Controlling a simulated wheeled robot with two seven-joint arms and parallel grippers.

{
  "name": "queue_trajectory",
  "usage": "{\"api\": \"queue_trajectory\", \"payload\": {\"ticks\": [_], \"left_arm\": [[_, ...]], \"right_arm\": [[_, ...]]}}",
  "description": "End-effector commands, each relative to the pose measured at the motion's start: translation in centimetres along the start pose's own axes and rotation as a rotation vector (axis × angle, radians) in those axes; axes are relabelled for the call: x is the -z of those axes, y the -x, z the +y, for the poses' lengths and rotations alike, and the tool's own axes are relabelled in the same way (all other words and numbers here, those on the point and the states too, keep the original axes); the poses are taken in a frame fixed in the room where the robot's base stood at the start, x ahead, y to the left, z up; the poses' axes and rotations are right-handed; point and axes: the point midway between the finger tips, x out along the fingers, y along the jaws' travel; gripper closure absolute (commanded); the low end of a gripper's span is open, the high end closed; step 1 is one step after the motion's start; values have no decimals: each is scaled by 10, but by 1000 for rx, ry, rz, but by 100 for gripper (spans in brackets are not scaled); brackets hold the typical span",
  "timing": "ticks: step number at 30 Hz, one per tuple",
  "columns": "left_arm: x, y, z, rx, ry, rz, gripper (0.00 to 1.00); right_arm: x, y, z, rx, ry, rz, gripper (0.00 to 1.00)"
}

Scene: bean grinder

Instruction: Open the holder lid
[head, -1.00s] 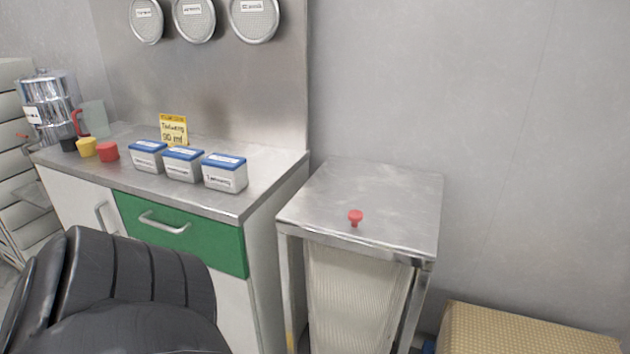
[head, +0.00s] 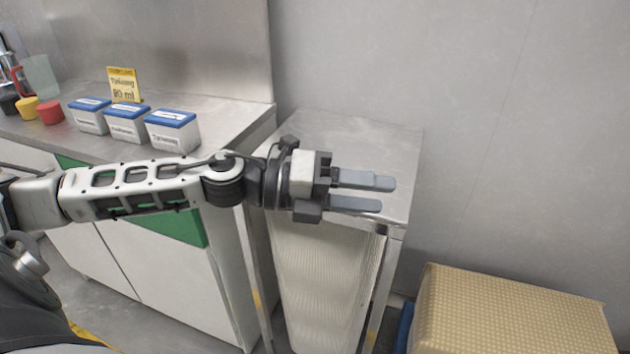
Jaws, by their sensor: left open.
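The holder stands against the wall right of the counter, with a steel frame and a white ribbed body (head: 325,275). Its flat steel lid (head: 350,140) lies closed on top. My left gripper (head: 386,194) reaches in from the left across the lid's front part. Its two grey fingers point right, are apart and have nothing visible between them. The lid's red knob is hidden, apparently behind the gripper. Whether the fingers touch the lid cannot be told. My right gripper is not in view.
The counter (head: 225,115) at left holds several items: white boxes with blue lids (head: 172,130), a yellow sign (head: 124,84), and red (head: 51,112) and yellow cups. A tan woven box (head: 510,315) stands on the floor at lower right. The wall is close behind the holder.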

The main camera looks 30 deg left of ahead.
Motion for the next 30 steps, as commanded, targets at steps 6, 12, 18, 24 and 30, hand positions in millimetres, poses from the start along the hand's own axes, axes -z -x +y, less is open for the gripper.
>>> {"api": "queue_trajectory", "payload": {"ticks": [6, 12, 18, 24, 30], "left_arm": [[-46, 88, 1, -396, -646, 225, 51], [-74, 159, -4, -674, -868, 310, 51], [-80, 173, 0, -746, -908, 334, 51], [-80, 147, 23, -736, -905, 334, 51], [-82, 121, 48, -734, -903, 329, 51]], "right_arm": [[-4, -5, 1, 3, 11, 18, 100], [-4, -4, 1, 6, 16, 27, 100], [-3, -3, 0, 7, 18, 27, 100], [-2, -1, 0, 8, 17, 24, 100], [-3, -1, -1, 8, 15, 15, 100]]}}
